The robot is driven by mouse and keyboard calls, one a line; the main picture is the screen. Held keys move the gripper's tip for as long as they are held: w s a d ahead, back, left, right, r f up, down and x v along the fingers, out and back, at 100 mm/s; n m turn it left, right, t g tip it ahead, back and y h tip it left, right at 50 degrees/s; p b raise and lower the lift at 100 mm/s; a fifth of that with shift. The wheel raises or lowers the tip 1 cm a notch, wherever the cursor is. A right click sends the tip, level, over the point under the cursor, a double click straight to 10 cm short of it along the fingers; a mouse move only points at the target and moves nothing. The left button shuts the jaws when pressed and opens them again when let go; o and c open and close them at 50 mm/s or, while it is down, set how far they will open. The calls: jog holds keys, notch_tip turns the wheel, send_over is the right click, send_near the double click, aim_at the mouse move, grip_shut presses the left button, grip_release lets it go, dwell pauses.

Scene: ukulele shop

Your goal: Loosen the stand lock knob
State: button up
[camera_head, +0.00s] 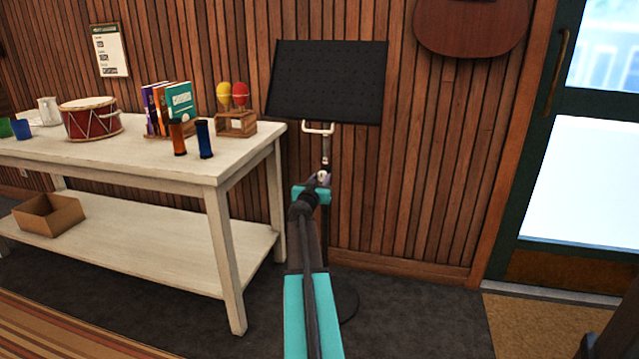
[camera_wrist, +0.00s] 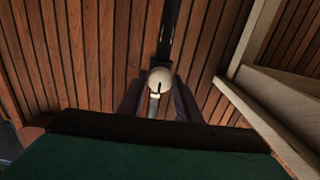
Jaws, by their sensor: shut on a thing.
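The black music stand (camera_head: 328,82) is upright against the wood wall, with its perforated desk tilted back. The stand's dark pole (camera_wrist: 168,30) runs up from the knob in the wrist view. The pale round lock knob (camera_wrist: 160,77) has a dark mark on its face. My gripper (camera_wrist: 159,92) is shut on the knob, with one dark finger on each side. In the head view my arm covers much of the lower pole, and the knob's grip is too small to make out clearly.
A white table (camera_head: 190,160) stands left of the stand, with a red drum (camera_head: 91,120), books (camera_head: 178,103) and maracas (camera_head: 239,95) on it. A cardboard box (camera_head: 48,214) sits on its lower shelf. A glazed door (camera_head: 580,180) is at the right.

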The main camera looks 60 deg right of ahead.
jog(key=shift+s+d+f+b, duration=0.1)
jog(key=shift+s+d+b, duration=0.2)
jog(key=shift+s+n+b, duration=0.1)
jog(key=shift+n+b, duration=0.6)
jog(key=shift+n, duration=0.2)
jog(key=n+b, duration=0.2)
jog(key=n, duration=0.1)
jog(key=n+b, duration=0.1)
jog(key=n, duration=0.9)
jog(key=shift+n, duration=0.3)
jog(key=shift+n+p, duration=0.65)
jog(key=shift+n, duration=1.25)
jog(key=shift+c, duration=0.2)
